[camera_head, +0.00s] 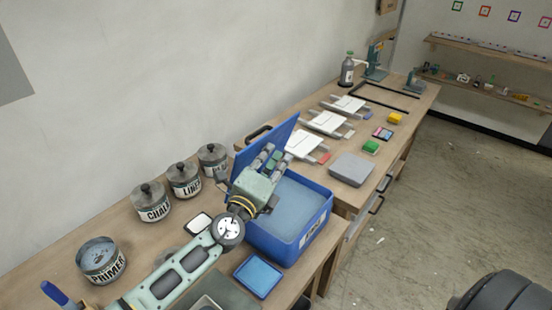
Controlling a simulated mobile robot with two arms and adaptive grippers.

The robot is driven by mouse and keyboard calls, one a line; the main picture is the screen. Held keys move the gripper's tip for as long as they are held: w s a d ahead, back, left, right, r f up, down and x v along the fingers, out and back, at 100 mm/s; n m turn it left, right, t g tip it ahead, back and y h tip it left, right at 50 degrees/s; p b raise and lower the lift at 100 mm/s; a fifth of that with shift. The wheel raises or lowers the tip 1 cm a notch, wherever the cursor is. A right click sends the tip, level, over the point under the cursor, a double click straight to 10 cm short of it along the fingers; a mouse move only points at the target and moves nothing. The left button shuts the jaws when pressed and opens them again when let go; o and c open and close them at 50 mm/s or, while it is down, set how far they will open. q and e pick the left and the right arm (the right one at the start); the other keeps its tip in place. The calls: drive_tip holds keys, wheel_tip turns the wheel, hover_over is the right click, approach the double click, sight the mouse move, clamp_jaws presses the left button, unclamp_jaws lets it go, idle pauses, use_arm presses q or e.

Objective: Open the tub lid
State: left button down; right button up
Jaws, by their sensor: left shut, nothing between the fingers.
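The blue tub (318,222) stands on the wooden workbench, with its light blue inside showing. Its blue lid (249,153) is up, standing steeply along the tub's wall side. My left arm comes in from the lower left, and my left gripper (270,158) is over the tub's near left part, in front of the lid. The gripper is shut and empty. Its fingers overlap the lid in the picture; I cannot tell whether they touch it. The arm hides part of the tub's left rim. My right gripper is not in view.
Tins labelled CHALK (153,205), LINER (185,182) and PRIMER (101,262) stand along the wall side. A blue square pad (257,277) lies in front of the tub. A grey box (351,169) and several white plates (327,123) lie beyond it.

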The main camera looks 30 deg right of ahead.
sight(259, 143)
use_arm(q)
drive_tip(key=w, duration=0.1)
drive_tip(key=w+a+r+b, duration=0.1)
drive_tip(key=w, duration=0.1)
drive_tip(key=w+a+r+b, duration=0.1)
drive_tip(key=shift+w, duration=0.4)
drive_tip(key=shift+w+r, duration=0.15)
drive_tip(key=shift+r, duration=0.05)
drive_tip(key=shift+a, duration=0.1)
